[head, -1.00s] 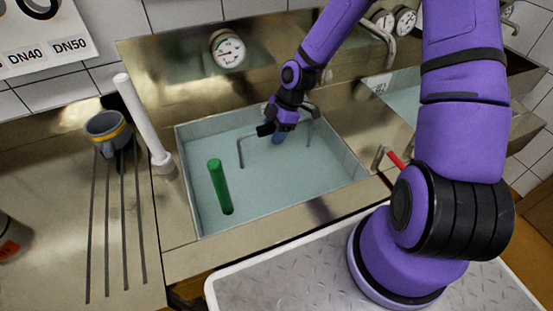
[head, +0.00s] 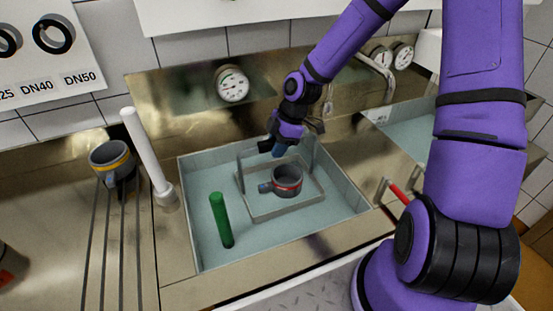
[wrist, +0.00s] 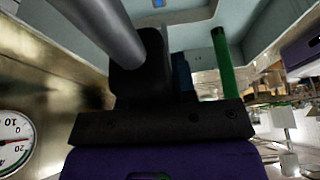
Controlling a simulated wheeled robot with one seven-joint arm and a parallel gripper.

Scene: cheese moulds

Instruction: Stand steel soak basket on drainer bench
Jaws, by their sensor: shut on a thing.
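The steel soak basket (head: 287,211) is a shallow grey frame with upright handle posts, now visible in the basin (head: 192,245) in the head view. A grey mug with a red band (head: 288,181) sits inside it. My gripper (head: 280,146) is shut on the basket's handle at its top, beside a blue part (head: 278,149). In the wrist view a grey bar (wrist: 106,32) runs close to the dark jaws (wrist: 150,75); the exact grip is hidden. The drainer bench (head: 62,225) is the grooved steel top at left.
A grey mug with a yellow band (head: 111,160) stands at the back of the drainer bench. A white upright post (head: 147,155) rises between bench and basin. A green rod (head: 221,220) stands in the basin's left part. A gauge (head: 232,83) is on the splashback.

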